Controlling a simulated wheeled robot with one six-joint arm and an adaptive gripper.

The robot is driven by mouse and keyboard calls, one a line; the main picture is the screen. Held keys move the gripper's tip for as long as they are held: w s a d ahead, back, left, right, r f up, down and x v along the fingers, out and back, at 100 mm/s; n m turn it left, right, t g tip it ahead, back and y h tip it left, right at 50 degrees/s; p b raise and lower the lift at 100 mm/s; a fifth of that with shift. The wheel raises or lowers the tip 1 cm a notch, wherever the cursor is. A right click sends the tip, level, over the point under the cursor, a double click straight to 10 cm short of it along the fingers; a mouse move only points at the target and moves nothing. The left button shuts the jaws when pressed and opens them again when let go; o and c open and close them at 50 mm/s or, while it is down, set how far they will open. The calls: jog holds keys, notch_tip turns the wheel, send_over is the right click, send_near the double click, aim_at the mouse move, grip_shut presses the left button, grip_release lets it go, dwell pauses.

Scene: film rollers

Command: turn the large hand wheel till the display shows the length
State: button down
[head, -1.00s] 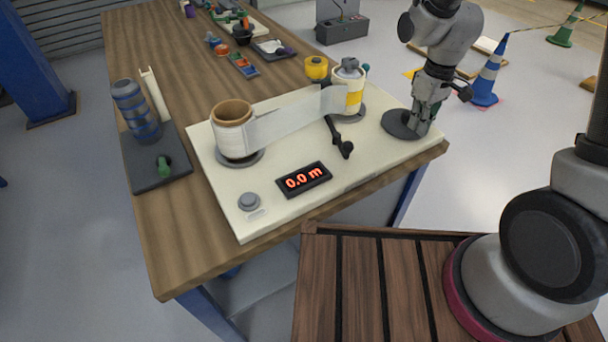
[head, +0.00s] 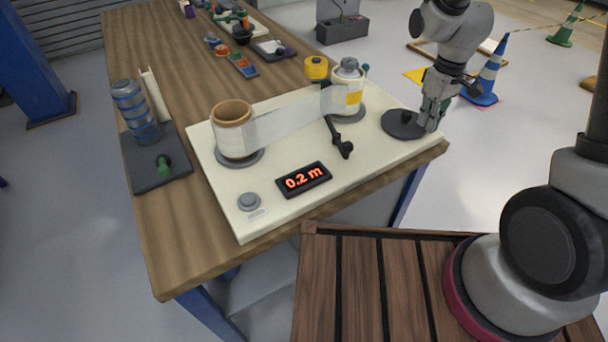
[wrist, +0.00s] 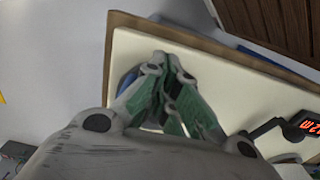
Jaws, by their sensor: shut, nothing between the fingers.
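The large hand wheel (head: 399,122) is a flat dark disc with a small central knob, at the right end of the cream board (head: 215,200). My gripper (head: 429,125) is shut and empty, pointing down at the wheel's right edge. I cannot tell whether it touches a handle there. The display (head: 304,179) reads 0.2 m in red. A pale film strip (head: 290,121) runs between the left roller (head: 234,138) and the right roller (head: 346,98). In the wrist view, my gripper's green-padded fingers (wrist: 168,62) are close together and the wheel is mostly hidden.
A grey button (head: 249,202) is at the board's front left.

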jog(key=shift+w+d, duration=0.35)
jog(key=shift+w, duration=0.35)
jog(key=shift+w+d, duration=0.3)
jog(key=shift+w, duration=0.35)
